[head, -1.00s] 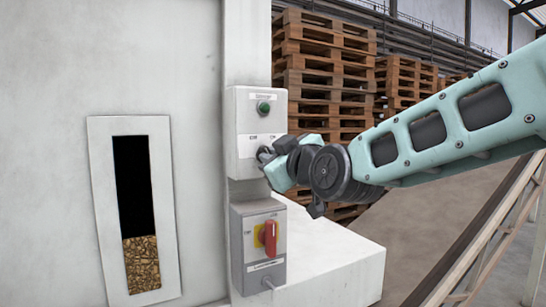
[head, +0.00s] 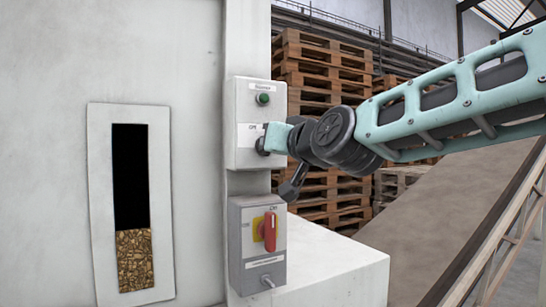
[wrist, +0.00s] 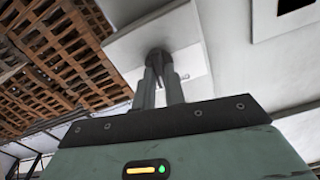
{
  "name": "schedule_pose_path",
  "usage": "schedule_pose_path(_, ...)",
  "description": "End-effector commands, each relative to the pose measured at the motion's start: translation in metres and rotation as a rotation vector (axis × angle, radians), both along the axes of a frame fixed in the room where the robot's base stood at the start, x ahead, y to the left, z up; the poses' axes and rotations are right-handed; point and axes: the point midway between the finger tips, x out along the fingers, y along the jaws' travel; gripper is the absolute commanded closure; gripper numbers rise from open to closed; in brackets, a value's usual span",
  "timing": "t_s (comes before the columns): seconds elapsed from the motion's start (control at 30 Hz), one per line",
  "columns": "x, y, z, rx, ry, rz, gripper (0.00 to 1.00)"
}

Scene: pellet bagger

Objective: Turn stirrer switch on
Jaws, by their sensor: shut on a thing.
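The stirrer switch is a dark rotary knob (head: 261,146) low on the upper light-grey control box (head: 246,105), which has a green lamp or button (head: 263,99) above it. I cannot tell whether the green part is lit. My gripper (head: 268,141) reaches in from the right, shut on the knob and hiding much of it. In the wrist view the two fingers (wrist: 159,78) close around the dark knob (wrist: 158,56) on the pale box face (wrist: 188,66). The small labels are too blurred to read surely.
A lower grey box with a red handle on a yellow plate (head: 267,231) sits just below my gripper. A white ledge (head: 340,265) juts out beneath. A window with pellets (head: 134,258) is at left. Pallet stacks (head: 320,80) and a sloped conveyor (head: 440,220) stand behind.

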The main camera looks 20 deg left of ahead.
Motion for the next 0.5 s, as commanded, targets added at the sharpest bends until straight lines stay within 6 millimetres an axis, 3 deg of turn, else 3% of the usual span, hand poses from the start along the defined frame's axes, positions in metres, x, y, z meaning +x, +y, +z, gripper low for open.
schedule_pose_path(0.5,0.0009,-0.0008,-0.0014,0.194,0.23,-0.001,1.0)
